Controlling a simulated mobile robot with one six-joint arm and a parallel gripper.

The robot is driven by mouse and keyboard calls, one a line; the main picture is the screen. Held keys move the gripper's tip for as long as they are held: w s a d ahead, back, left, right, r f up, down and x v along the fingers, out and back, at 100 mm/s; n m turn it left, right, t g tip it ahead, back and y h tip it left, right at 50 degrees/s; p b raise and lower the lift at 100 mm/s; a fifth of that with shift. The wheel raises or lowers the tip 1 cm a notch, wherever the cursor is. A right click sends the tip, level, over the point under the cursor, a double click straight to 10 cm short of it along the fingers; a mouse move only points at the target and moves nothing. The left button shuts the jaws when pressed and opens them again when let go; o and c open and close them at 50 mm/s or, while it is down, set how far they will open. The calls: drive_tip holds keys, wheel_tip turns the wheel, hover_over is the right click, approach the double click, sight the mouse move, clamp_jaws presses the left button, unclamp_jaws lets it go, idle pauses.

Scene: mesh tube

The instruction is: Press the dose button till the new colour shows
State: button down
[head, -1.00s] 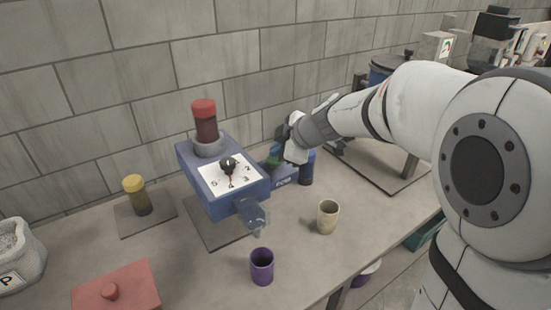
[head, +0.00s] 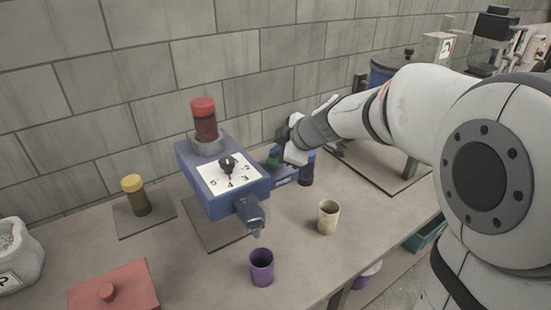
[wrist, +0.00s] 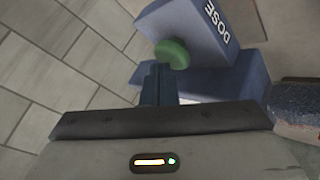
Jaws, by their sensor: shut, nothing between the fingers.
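The blue dispenser (head: 188,168) has a dial on a white face, a red-capped canister on top and a spout at the front. Its side block bears the word DOSE in the wrist view (wrist: 205,25). The green dose button (wrist: 173,54) sticks out of this block and shows small in the head view (head: 273,157). My gripper (wrist: 158,70) is shut and empty, its fingertips right at the button's near edge. I cannot tell if they touch it or if it is pushed in. A purple cup (head: 262,268) stands near the spout.
A cream cup (head: 328,217) and a dark blue jar (head: 306,170) stand to the right of the dispenser. A yellow-capped jar (head: 135,195), a red lidded box (head: 115,288) and a sack (head: 18,260) are at left. The block wall is behind.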

drive_tip(key=shift+f+b, duration=0.45)
drive_tip(key=shift+b, duration=0.1)
idle(0.4)
drive_tip(key=shift+r, duration=0.1)
drive_tip(key=shift+r+p, duration=0.4)
drive_tip(key=shift+r, duration=0.7)
drive_tip(key=shift+r+p, duration=0.9)
drive_tip(key=shift+r, duration=1.65)
drive_tip(key=s+d+f+m+g+h, duration=0.1)
drive_tip(key=s+d+f+m+h, duration=0.1)
drive_tip(key=s+d+m, duration=0.3)
drive_tip(key=s+d+f+m+g+h, duration=0.1)
drive_tip(key=s+d+f+m, duration=0.4)
drive_tip(key=s, duration=0.7)
drive_tip(key=s+d+f+m+g+h, duration=0.1)
drive_tip(key=s+d+f+m+h, duration=0.2)
drive_tip(key=s+m, duration=0.5)
drive_tip(key=d+f, duration=0.1)
drive_tip(key=d, duration=0.1)
drive_tip(key=shift+s+d+g+h, duration=0.25)
drive_tip(key=shift+d+g+h, duration=0.05)
drive_tip(key=shift+d+g, duration=0.1)
